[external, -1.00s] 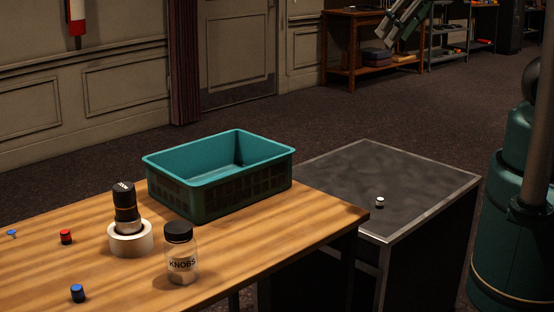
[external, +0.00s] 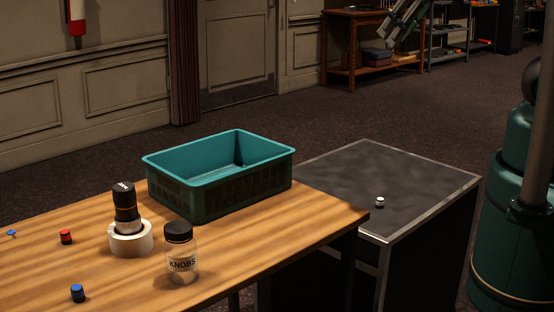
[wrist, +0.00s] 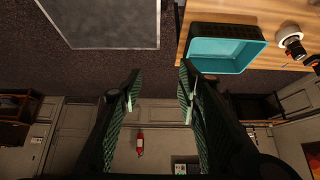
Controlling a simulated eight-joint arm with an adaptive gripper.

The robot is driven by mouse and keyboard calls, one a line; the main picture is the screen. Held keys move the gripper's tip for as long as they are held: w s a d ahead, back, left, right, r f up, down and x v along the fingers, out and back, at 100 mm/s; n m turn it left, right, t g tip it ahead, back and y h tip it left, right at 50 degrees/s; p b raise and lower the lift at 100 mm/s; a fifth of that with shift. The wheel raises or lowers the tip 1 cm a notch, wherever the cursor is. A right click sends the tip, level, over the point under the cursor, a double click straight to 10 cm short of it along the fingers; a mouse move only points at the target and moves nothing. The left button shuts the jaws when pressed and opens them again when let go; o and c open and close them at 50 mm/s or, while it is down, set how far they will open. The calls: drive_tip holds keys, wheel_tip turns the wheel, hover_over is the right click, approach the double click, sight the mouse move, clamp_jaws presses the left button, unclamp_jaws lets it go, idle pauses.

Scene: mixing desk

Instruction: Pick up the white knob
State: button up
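The white knob (external: 380,202) is small, with a dark band, and sits on the dark-topped metal table (external: 350,180) near its front corner. In the wrist view the dark table (wrist: 105,20) shows at the top left, but I cannot see the knob there. My gripper (wrist: 160,70) is open, with nothing between its two fingers.
A wooden table (external: 320,215) on the left carries a teal crate (external: 170,195), a jar labelled KNOBS (external: 182,268), a tape roll (external: 122,244) with a black-topped item in it, a red knob (external: 66,237) and a blue knob (external: 78,293). The dark tabletop around the white knob is clear.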

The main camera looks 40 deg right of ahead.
drive_tip(key=shift+f, duration=0.1)
drive_tip(key=n+g+b, duration=0.7)
drive_tip(key=n+b, duration=1)
drive_tip(key=n, duration=0.2)
hover_over(380, 203)
drive_tip(key=w, duration=0.1)
drive_tip(key=f, duration=3)
drive_tip(key=d+f, duration=0.1)
drive_tip(key=f, duration=1.5)
drive_tip(key=shift+w+f, duration=0.1)
drive_tip(key=shift+d+f+n+g+b, duration=0.1)
drive_tip(key=shift+f+n+g+b, duration=0.2)
drive_tip(key=shift+f+n, duration=0.15)
drive_tip(key=shift+f, duration=0.1)
drive_tip(key=shift+f+b, duration=0.35)
drive_tip(key=shift+f, duration=0.8)
